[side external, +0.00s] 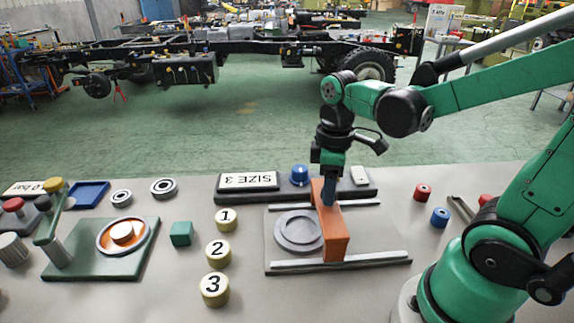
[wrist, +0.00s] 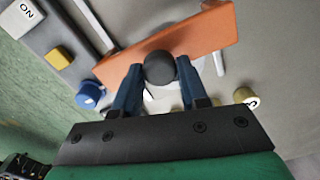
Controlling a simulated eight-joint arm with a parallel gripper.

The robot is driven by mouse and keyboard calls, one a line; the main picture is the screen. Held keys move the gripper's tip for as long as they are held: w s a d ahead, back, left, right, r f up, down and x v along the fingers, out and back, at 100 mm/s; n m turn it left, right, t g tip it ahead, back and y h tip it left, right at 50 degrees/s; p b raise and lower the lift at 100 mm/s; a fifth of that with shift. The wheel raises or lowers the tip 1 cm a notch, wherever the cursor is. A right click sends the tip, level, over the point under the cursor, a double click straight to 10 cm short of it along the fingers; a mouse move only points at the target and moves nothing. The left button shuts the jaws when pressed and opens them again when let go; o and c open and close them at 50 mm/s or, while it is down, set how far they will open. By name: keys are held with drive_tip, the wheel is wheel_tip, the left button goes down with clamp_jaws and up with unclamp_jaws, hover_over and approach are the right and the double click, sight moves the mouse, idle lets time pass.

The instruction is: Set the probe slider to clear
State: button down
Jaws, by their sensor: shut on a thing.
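The probe slider is an orange block (side external: 333,238) set across two pale rails on a grey plate (side external: 375,233). It stands at the right of a round grey ring (side external: 296,232) and hides the ring's right edge in the side view. My gripper (side external: 328,197) comes down from above onto the slider's far end. In the wrist view the orange slider (wrist: 205,32) runs diagonally, and my gripper (wrist: 159,82) has its two blue fingers on either side of the slider's dark round knob (wrist: 160,68). The fingers hide part of the ring area there.
Numbered gold discs (side external: 218,252) stand left of the plate. Red and blue cylinders (side external: 440,217) stand to its right.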

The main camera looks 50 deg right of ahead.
drive_tip(key=s+d, duration=0.6)
drive_tip(key=shift+s+d, duration=0.15)
drive_tip(key=shift+d, duration=0.05)
drive_tip(key=shift+c, duration=2.3)
unclamp_jaws()
drive_tip(key=shift+r, duration=2.8)
drive_tip(key=w+a+m+t, duration=0.1)
drive_tip(key=w+a+f+m+t, duration=0.1)
drive_tip(key=w+a, duration=0.1)
drive_tip(key=w+a+t+h, duration=0.1)
drive_tip(key=w+a, duration=0.1)
drive_tip(key=shift+f+m, duration=0.25)
drive_tip(key=shift+m, duration=0.15)
drive_tip(key=w+a+m+t+y, duration=0.1)
drive_tip(key=w+a+m+t, duration=0.2)
drive_tip(key=a, duration=0.3)
drive_tip(key=shift+w+t, duration=0.15)
drive_tip(key=shift+t, duration=0.45)
